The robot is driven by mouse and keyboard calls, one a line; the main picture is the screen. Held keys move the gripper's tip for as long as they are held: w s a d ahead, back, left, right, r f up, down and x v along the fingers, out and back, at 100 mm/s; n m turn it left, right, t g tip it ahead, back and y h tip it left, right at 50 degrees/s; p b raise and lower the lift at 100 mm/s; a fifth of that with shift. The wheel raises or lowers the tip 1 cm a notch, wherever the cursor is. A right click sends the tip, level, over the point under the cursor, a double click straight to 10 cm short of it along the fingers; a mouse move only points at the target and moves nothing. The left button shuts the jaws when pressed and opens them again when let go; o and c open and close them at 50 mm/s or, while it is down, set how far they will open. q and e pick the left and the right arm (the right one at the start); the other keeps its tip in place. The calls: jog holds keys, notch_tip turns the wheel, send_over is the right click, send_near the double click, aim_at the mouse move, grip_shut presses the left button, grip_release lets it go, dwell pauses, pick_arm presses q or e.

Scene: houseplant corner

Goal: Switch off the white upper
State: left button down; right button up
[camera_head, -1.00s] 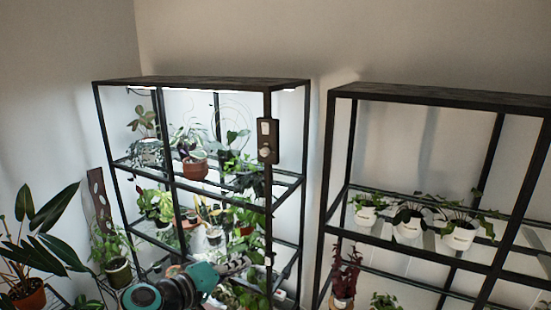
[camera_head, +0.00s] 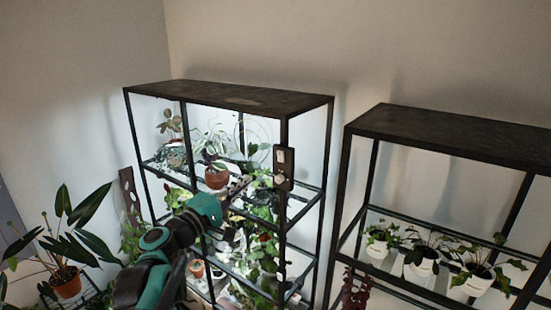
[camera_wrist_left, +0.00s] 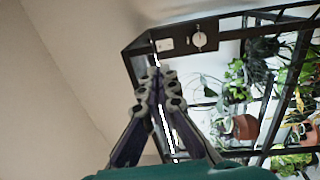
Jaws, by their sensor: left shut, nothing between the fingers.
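A dark control panel (camera_head: 288,176) is fixed to the front right post of the left shelf rack. Its upper part has a white switch (camera_head: 281,156), and a pale round knob (camera_head: 280,180) sits below it. The panel also shows in the left wrist view (camera_wrist_left: 181,47), with the white switch (camera_wrist_left: 165,45) and the knob (camera_wrist_left: 199,39). My left gripper (camera_head: 241,186) is shut and empty, in front of the rack and left of the panel. In the wrist view its fingertips (camera_wrist_left: 155,76) point toward the panel, apart from the switch as far as I can tell.
The left rack (camera_head: 230,96) holds several potted plants under bright light; a terracotta pot (camera_head: 217,179) stands near my gripper. A lit strip (camera_wrist_left: 166,130) shows in the wrist view. A second rack (camera_head: 450,132) stands right. A large plant (camera_head: 66,285) stands left.

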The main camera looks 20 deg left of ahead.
aim_at(281, 153)
pick_arm(q)
jog(key=p+x, duration=0.2)
jog(key=x, duration=1.2)
jog(key=shift+p, duration=0.35)
jog(key=shift+d, duration=0.1)
jog(key=shift+w+r, duration=0.15)
jog(key=shift+w, duration=0.1)
